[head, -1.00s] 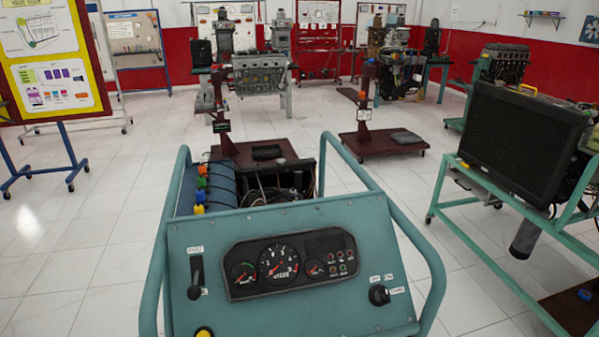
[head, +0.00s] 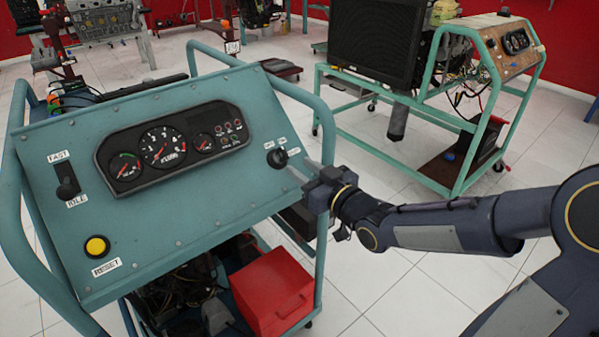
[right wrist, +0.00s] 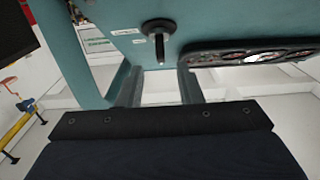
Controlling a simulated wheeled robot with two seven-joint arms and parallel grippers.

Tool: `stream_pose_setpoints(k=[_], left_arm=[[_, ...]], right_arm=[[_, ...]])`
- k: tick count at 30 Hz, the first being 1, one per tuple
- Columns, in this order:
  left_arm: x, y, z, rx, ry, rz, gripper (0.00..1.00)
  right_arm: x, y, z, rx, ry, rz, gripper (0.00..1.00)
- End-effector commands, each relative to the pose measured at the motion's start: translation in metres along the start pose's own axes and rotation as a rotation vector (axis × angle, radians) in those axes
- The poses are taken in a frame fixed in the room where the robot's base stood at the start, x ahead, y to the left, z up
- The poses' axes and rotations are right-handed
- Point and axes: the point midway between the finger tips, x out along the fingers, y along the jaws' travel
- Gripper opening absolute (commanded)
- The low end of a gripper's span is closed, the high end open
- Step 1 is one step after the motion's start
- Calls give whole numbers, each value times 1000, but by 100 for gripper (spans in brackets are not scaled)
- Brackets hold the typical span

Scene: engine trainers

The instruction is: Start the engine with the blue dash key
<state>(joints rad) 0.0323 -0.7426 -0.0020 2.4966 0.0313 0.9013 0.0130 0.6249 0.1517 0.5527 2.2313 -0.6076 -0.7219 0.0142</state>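The blue dash panel (head: 190,215) carries a black key switch (head: 277,158) near its right edge, with small white labels around it. In the right wrist view the key (right wrist: 159,44) shows as a dark round base with a narrow grip, ahead of the fingers and roughly centred between them. My right gripper (head: 299,171) comes in from the right, close to the key. In the right wrist view its two fingers (right wrist: 160,82) are apart with nothing between them. Contact with the key does not show. My left gripper is out of view.
The panel also has a gauge cluster (head: 175,148), a FAST/IDLE lever (head: 67,181) and a yellow RESET button (head: 96,246). A tubular rail (head: 327,150) runs along the stand's right side. A red box (head: 272,293) sits below. A green stand (head: 440,185) is at right.

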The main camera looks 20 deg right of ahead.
Motion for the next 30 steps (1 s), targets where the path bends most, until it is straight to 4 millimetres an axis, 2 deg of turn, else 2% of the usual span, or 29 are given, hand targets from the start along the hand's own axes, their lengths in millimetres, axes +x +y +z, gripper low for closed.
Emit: stream_pose_setpoints(k=[15, 26, 30], left_arm=[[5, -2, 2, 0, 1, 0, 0], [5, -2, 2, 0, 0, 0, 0], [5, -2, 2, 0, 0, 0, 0]], right_arm=[[69, -1, -2, 3, 6, -3, 33], [77, 0, -2, 1, 5, -1, 33], [77, 0, -2, 1, 5, -1, 17]])
